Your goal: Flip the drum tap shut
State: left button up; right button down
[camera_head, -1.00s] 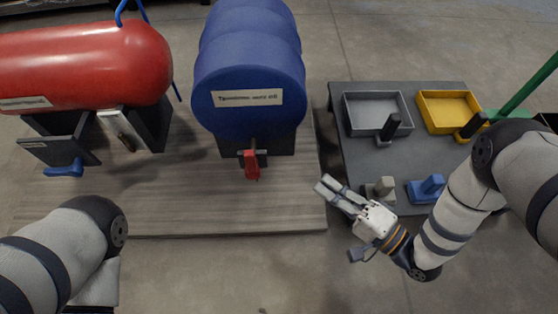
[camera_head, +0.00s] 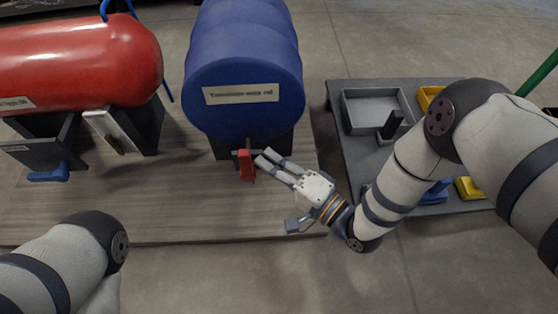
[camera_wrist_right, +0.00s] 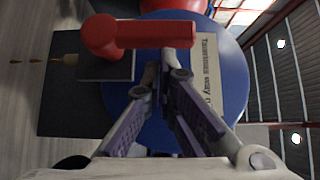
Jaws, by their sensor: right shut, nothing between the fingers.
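The blue drum (camera_head: 245,105) lies on its side with a white label on its end face. Its red tap handle (camera_head: 246,166) sits below that face and points down in the head view. In the right wrist view the red handle (camera_wrist_right: 150,34) runs sideways from a round hub, just beyond my fingertips. My right gripper (camera_head: 267,157) is shut and empty, close to the right of the handle; its fingers (camera_wrist_right: 170,80) show in the wrist view. I cannot tell whether they touch the handle. My left arm is at lower left; its gripper is out of view.
A red tank (camera_head: 80,65) lies on a stand at left, with a blue handle (camera_head: 48,174) below. The wooden platform (camera_head: 170,215) is clear in front. At right, a dark table (camera_head: 345,150) holds a grey tray (camera_head: 348,112), a yellow tray and small blocks.

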pick_arm(q)
jog(key=shift+r, duration=0.15)
pick_arm(e)
jog(key=shift+r, duration=0.1)
pick_arm(q)
jog(key=shift+r+p, duration=0.3)
jog(key=shift+p, duration=0.3)
pick_arm(e)
jog(key=shift+a+r+n, duration=0.1)
jog(key=shift+a+n, duration=0.1)
jog(key=shift+n, duration=0.1)
